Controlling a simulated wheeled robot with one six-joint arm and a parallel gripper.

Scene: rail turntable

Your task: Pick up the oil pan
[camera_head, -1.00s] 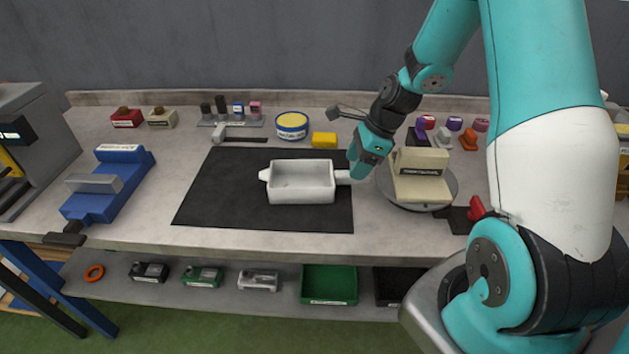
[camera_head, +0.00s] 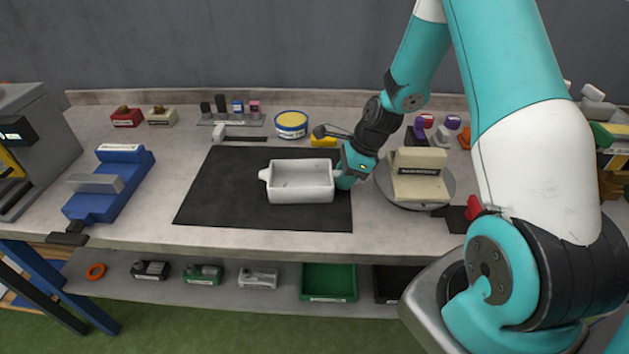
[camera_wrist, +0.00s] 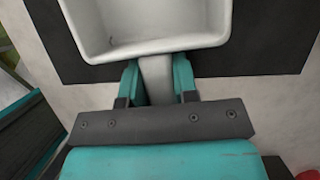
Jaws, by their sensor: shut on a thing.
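The white oil pan (camera_head: 301,194) is a rectangular open tray with a spout at its left end and a handle at its right. It sits level on the black mat (camera_head: 215,195), or very close to it. My gripper (camera_head: 345,179) is at the pan's right end. In the wrist view the two teal fingers of my gripper (camera_wrist: 158,85) lie on either side of the pan's handle (camera_wrist: 157,75), shut on it. The pan body (camera_wrist: 150,45) is just beyond the fingertips and looks empty. The head view hides most of the handle behind my gripper.
A beige block on a round turntable (camera_head: 420,175) stands close to the right of my gripper. A yellow block (camera_head: 323,140) and a blue-banded tin (camera_head: 291,125) are behind the pan. A blue vise (camera_head: 108,185) stands at left. The mat left of the pan is clear.

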